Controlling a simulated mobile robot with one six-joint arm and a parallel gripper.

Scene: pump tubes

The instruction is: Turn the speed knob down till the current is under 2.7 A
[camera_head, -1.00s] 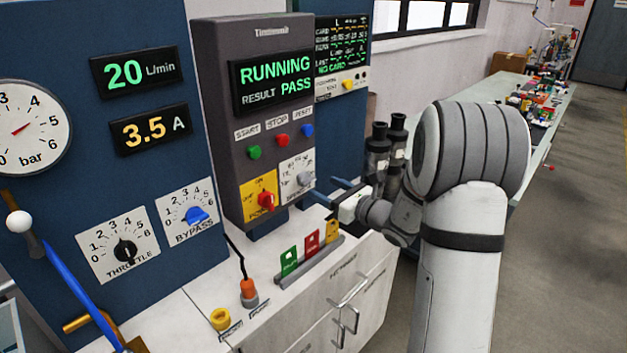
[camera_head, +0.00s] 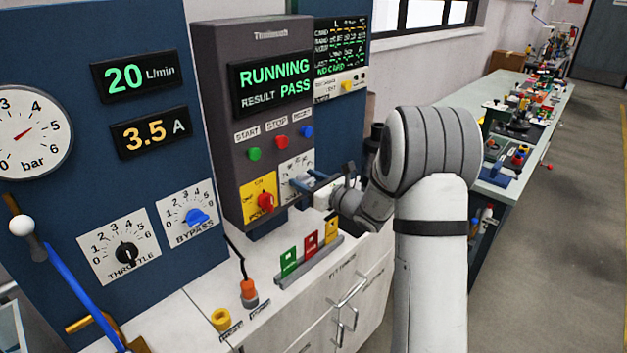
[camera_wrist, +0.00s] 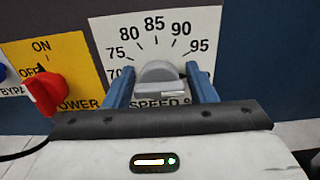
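The grey speed knob (camera_wrist: 160,71) sits on a white dial plate (camera_wrist: 105,38) marked from about 70 to 95. In the wrist view my gripper (camera_wrist: 160,80) is open, with one blue finger on each side of the knob and apparent small gaps. I cannot make out the knob's pointer. In the head view my gripper (camera_head: 307,184) is at the dial plate and hides the knob. The current display (camera_head: 151,132) reads 3.5 A. The status screen (camera_head: 271,80) reads RUNNING, RESULT PASS.
The red power knob (camera_head: 265,202) on its yellow plate is close left of my gripper. Green, red and blue buttons (camera_head: 281,142) are above. Colored cards (camera_head: 311,243) stand in a rack on the counter below. The flow display (camera_head: 135,75) reads 20 L/min.

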